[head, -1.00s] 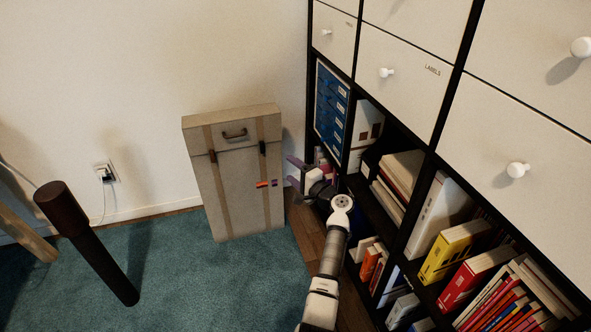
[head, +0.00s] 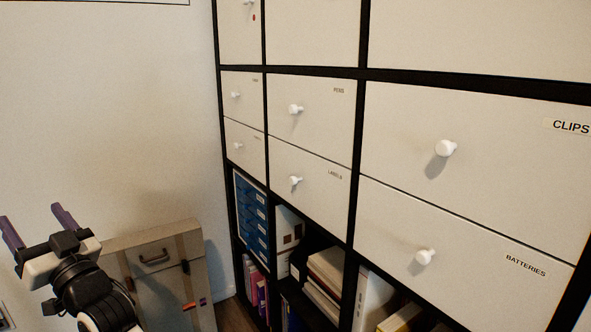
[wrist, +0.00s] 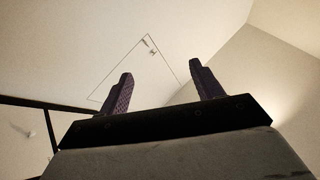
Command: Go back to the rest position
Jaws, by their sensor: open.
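My gripper (head: 38,232) is at the lower left of the head view, raised in front of the bare wall and beside the top of the suitcase. Its two purple fingers are apart with nothing between them. In the wrist view the open fingers (wrist: 160,88) point up toward the ceiling and walls, and the space between them is empty.
A beige suitcase (head: 170,278) stands against the wall. The black-framed shelf (head: 363,130) fills the right side, with closed labelled drawers (head: 312,180) above. Lower cubbies hold a blue drawer unit (head: 252,215), boxes and books (head: 325,275). The wall area at left is clear.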

